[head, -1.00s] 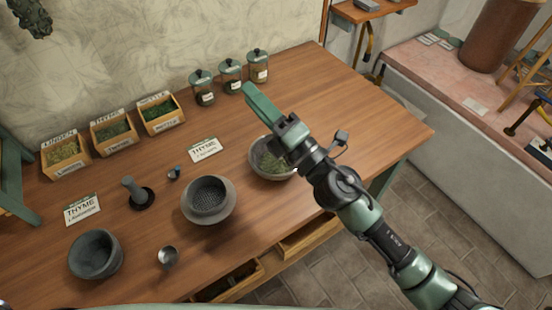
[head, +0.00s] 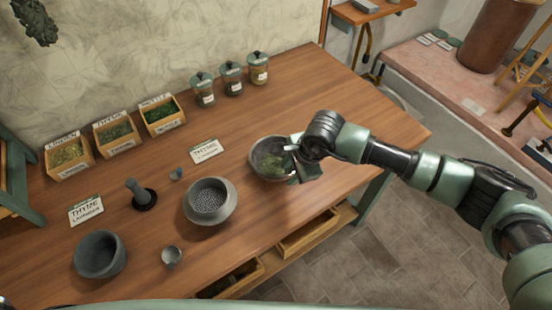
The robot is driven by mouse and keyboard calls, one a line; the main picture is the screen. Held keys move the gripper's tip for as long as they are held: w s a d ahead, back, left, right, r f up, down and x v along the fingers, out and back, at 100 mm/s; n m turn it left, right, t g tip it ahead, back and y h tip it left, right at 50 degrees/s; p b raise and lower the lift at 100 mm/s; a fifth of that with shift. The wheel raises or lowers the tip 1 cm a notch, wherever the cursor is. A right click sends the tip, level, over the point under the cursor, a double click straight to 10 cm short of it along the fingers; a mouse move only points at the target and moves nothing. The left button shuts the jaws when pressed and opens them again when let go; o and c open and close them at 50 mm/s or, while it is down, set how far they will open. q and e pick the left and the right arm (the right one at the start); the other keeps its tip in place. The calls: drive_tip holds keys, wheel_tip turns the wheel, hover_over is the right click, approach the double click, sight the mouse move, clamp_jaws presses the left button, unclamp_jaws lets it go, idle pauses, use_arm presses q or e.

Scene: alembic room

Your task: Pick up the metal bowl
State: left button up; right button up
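The metal bowl (head: 257,166) is grey and round, with green herbs inside. It stands upright on the wooden table, right of the middle of the head view. My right gripper (head: 298,171) points down at the bowl's right rim and hides that part of it. Its fingers overlap the rim in the picture. I cannot tell whether they touch it or how far apart they are. My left gripper is out of view.
A grey sieve bowl (head: 185,203), a dark stone bowl (head: 97,262), a small metal cup (head: 172,258) and a pestle (head: 137,191) stand to the left. Lidded jars (head: 232,79) and herb boxes (head: 115,135) line the back. The table's right end is clear.

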sight(286, 176)
drive_tip(key=shift+p+x, duration=0.65)
drive_tip(key=shift+x, duration=1.4)
drive_tip(key=shift+r, duration=0.1)
clamp_jaws()
drive_tip(key=shift+a, duration=0.1)
